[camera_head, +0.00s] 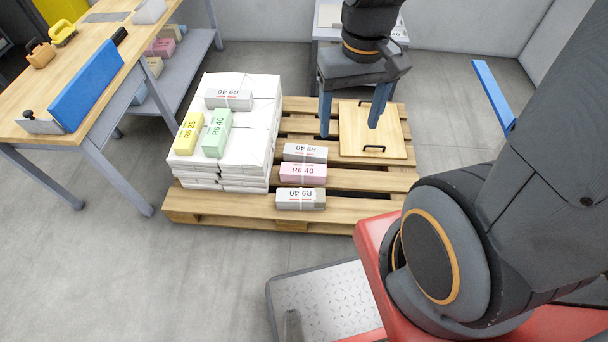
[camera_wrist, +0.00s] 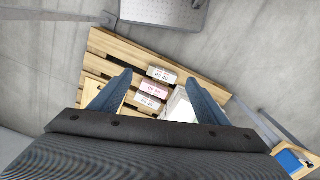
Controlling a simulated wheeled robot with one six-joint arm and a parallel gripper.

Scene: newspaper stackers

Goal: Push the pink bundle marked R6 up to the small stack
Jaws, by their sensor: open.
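The pink bundle (camera_head: 303,172) lies on the pallet between two white bundles; its printed label is upside down and hard to read. It also shows in the wrist view (camera_wrist: 154,89). A stack of white paper bundles (camera_head: 256,140) stands left of it, with a small gap between; part of the stack shows in the wrist view (camera_wrist: 178,108). My gripper (camera_head: 349,131) is open and empty, raised above the pallet, up and to the right of the pink bundle. In the wrist view my fingers (camera_wrist: 158,77) partly hide the stack.
A white bundle (camera_head: 305,153) lies behind the pink one and another (camera_head: 300,198) in front. A wooden board (camera_head: 352,140) with handles lies on the pallet's (camera_head: 230,207) right part. Yellow (camera_head: 188,133), green (camera_head: 216,133) and white (camera_head: 229,99) bundles lie on the stack. A workbench (camera_head: 85,85) stands left.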

